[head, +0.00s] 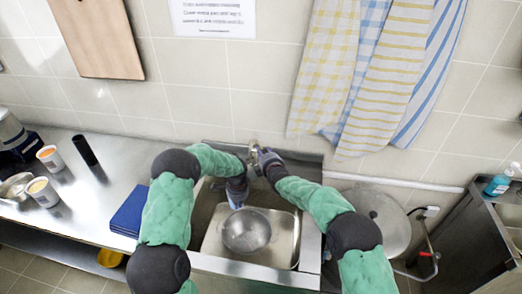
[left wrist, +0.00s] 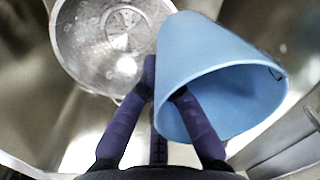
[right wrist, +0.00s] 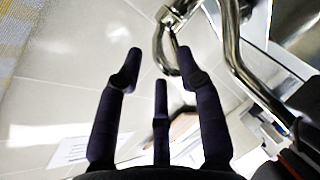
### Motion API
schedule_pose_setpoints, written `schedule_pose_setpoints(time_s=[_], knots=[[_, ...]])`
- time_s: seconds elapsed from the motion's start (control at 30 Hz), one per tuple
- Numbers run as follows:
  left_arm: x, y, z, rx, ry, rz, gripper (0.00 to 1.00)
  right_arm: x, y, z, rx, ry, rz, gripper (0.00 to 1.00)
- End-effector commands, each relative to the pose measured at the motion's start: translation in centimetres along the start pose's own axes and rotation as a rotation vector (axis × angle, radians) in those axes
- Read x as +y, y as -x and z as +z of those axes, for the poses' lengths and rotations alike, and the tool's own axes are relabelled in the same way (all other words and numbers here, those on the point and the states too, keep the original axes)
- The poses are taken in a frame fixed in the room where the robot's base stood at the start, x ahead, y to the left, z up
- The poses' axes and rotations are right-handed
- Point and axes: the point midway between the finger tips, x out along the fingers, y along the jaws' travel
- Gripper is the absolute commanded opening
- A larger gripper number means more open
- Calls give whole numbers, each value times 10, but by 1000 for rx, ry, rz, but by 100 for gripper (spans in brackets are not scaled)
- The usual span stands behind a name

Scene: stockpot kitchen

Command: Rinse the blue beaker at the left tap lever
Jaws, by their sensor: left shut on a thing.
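The blue beaker (left wrist: 215,75) is tilted in the left wrist view, its mouth towards the lower right. My left gripper (left wrist: 162,92) is shut on its wall, with one finger inside the mouth. My right gripper (right wrist: 159,52) is open and empty. Its fingertips are close to a curved chrome piece of the tap (right wrist: 160,48); I cannot tell whether they touch. Which lever it is, and any water stream, cannot be made out.
A round metal vessel (head: 246,232) sits in the sink (head: 210,240) under the beaker. A round lid or pot (head: 382,222) is right of the sink. Towels (head: 375,70) hang behind.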

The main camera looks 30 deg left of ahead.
Motion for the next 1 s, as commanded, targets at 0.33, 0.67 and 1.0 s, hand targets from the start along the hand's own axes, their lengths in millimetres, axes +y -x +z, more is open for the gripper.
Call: schedule_pose_setpoints(time_s=[0.33, 0.67, 1.0], knots=[[0, 0, 0, 0, 0, -1, 0, 0, -29, 0, 0, -1, 0, 37], [0, 0, 0, 0, 0, -1, 0, -1, -37, 0, 0, 0, -1, 37], [0, 0, 0, 0, 0, -1, 0, 0, -37, 0, 0, 0, 0, 0]])
